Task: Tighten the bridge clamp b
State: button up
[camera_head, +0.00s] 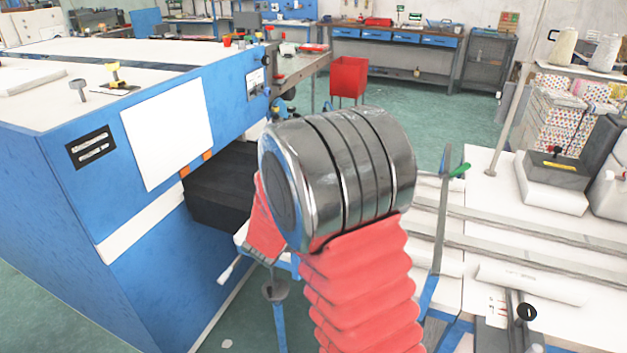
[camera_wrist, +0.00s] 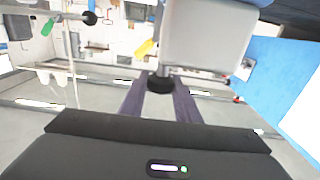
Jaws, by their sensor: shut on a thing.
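In the wrist view my gripper (camera_wrist: 159,95) has its two dark fingers on either side of a round black knob (camera_wrist: 160,82). It is shut on this knob. A short shaft joins the knob to a pale grey block (camera_wrist: 208,38) above it in the picture, and a yellow handle (camera_wrist: 145,48) sticks out beside the block. The knob appears to belong to bridge clamp b, but no label shows. In the head view my arm's metal joint and red sleeve hide the gripper and the clamp.
The big blue machine (camera_head: 160,250) fills the left, with a yellow-topped knob (camera_head: 114,74) on its white top. A red bin (camera_head: 348,77) stands behind on open green floor.

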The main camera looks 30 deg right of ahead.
jog(key=m+g+h, duration=0.1)
jog(key=m+g, duration=0.1)
jog(key=g, duration=0.1)
jog(key=m+g+h, duration=0.2)
jog(key=g, duration=0.1)
jog(key=shift+w+m, duration=0.15)
jog(key=shift+m, duration=0.15)
jog(key=shift+m+g+h, duration=0.15)
jog(key=shift+m+g, duration=0.75)
jog(key=shift+g, duration=0.6)
jog(key=shift+m+g+h, duration=0.15)
jog(key=shift+m+g, duration=0.75)
jog(key=shift+g, duration=0.6)
jog(key=shift+r, duration=0.1)
jog(key=o, duration=1)
jog(key=shift+o, duration=0.2)
jog(key=w+a, duration=0.1)
jog(key=a, duration=1.2)
jog(key=shift+a, duration=0.35)
jog(key=shift+w, duration=0.1)
